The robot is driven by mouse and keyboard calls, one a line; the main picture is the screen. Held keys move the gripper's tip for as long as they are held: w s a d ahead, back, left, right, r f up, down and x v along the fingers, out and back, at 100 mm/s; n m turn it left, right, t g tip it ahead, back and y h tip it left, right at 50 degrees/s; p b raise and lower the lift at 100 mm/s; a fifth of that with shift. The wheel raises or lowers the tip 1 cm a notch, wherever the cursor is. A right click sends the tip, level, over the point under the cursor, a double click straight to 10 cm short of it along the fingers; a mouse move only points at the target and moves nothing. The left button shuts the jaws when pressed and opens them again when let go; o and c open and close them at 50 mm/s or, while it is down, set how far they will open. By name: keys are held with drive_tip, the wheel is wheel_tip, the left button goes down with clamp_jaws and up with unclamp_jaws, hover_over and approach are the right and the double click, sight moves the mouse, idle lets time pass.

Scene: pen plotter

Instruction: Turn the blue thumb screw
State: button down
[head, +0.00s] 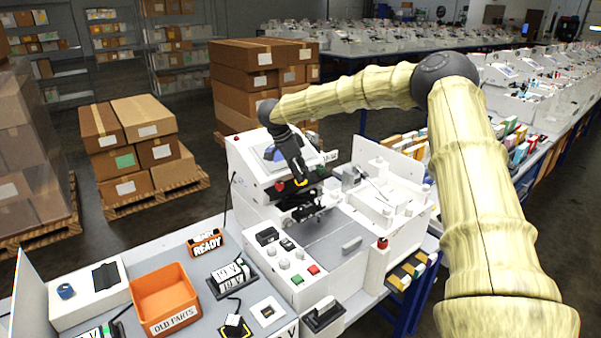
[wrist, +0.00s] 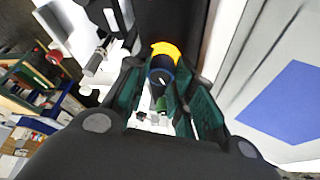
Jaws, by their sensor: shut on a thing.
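The blue thumb screw (wrist: 160,76) shows in the wrist view as a dark round head with a blue rim, below a yellow-orange piece (wrist: 166,50). My gripper (wrist: 163,92) has its green-padded fingers on either side of the screw and is shut on it. In the head view my gripper (head: 299,178) points down at the white plotter machine (head: 260,205), in front of its sloped panel.
A dark carriage (head: 302,205) lies just below my gripper. Buttons and knobs (head: 298,265) line the machine's front. A blue knob (head: 66,291) sits on a white box.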

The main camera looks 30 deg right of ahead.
drive_tip(key=shift+m, duration=0.3)
drive_tip(key=m+g, duration=0.1)
drive_tip(key=m, duration=0.1)
drive_tip(key=shift+w+d+m+p, duration=0.1)
drive_tip(key=shift+m+p, duration=0.3)
drive_tip(key=m, duration=0.2)
drive_tip(key=m+g+y, duration=0.1)
drive_tip(key=m, duration=0.1)
drive_tip(key=shift+m+y, duration=0.3)
drive_tip(key=m+y, duration=0.1)
drive_tip(key=m, duration=0.1)
drive_tip(key=m+g+y, duration=0.1)
drive_tip(key=m, duration=0.2)
drive_tip(key=shift+d+b, duration=0.1)
drive_tip(key=shift+b, duration=0.2)
drive_tip(key=shift+r+m+y, duration=0.15)
drive_tip(key=shift+m+y, duration=0.45)
drive_tip(key=shift+m, duration=1.3)
drive_tip(key=shift+w, duration=0.1)
